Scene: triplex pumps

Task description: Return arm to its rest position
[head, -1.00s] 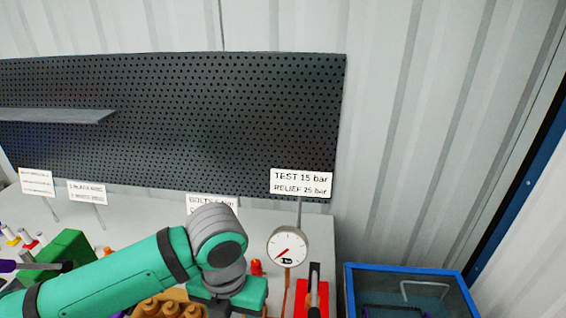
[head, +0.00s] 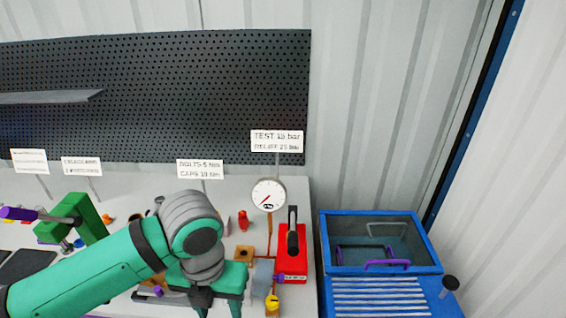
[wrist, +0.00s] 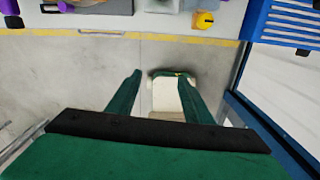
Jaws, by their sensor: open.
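My green arm reaches in from the lower left of the head view, with its grey wrist joint over the bench. My gripper (head: 217,302) points down near the bench's front, and its fingertips are cut off by the frame's lower edge. In the wrist view my gripper (wrist: 155,95) shows two green fingers spread apart with nothing between them.
A gauge (head: 268,196) and a red pump unit (head: 292,262) stand right of my wrist. A blue bin with a clear lid (head: 380,240) stands further right. A green stand (head: 75,218) is at the left. A pegboard (head: 150,110) backs the bench.

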